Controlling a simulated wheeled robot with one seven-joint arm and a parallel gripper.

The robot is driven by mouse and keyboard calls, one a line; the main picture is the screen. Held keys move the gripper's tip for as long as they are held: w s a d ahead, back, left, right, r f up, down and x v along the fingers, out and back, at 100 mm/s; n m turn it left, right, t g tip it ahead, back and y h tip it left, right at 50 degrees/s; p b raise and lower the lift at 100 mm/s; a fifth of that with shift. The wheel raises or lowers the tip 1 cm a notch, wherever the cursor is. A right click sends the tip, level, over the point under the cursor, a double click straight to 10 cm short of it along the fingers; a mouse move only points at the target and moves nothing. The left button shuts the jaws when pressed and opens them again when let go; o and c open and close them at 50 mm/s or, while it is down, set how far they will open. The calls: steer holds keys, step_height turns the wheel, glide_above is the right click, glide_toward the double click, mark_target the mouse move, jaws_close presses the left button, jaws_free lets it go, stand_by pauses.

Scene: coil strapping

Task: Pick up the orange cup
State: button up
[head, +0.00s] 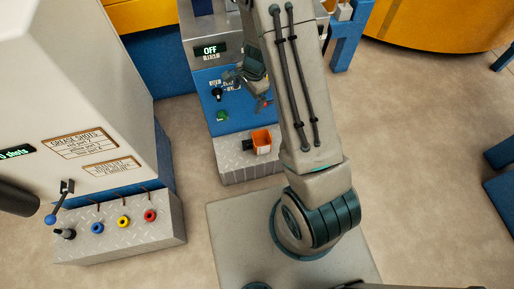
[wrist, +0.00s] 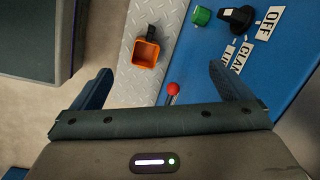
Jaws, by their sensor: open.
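The orange cup (head: 262,141) is square and open-topped with a dark handle. It stands on the diamond-plate step at the foot of the blue and grey machine. In the wrist view the cup (wrist: 146,53) shows ahead of my fingers, between their lines, with the handle (wrist: 152,32) pointing away. My gripper (wrist: 160,85) is open and empty, its two blue fingers wide apart, and it does not touch the cup. In the head view my gripper (head: 250,88) hangs in front of the machine's blue panel, above the cup, partly hidden by my arm.
The machine's panel has a green button (head: 222,116), a black knob (head: 217,93) and a red-ball lever (wrist: 173,89) close to my right finger. A grease machine (head: 85,150) with blue, yellow and red fittings stands at left. Open floor (head: 420,150) lies at right.

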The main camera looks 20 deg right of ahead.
steer(key=d+f+m+h+b, duration=0.1)
steer(key=d+f+m+b, duration=0.15)
steer(key=f, duration=0.85)
steer(key=d+f+m+h+b, duration=0.1)
steer(key=f+m+b, duration=0.15)
steer(key=f, duration=0.85)
steer(key=b, duration=0.4)
glide_toward(258, 143)
steer(key=shift+s+a+f+g, duration=0.1)
steer(key=shift+s+a+g, duration=0.1)
steer(key=shift+s, duration=0.2)
steer(key=shift+s+a+f+g, duration=0.1)
steer(key=shift+s+g, duration=0.1)
steer(key=shift+s, duration=0.2)
steer(key=shift+w+f+b, duration=0.15)
steer(key=shift+f+b, duration=1.3)
steer(key=shift+f, duration=1.4)
steer(key=shift+r, duration=0.1)
steer(key=c, duration=1.1)
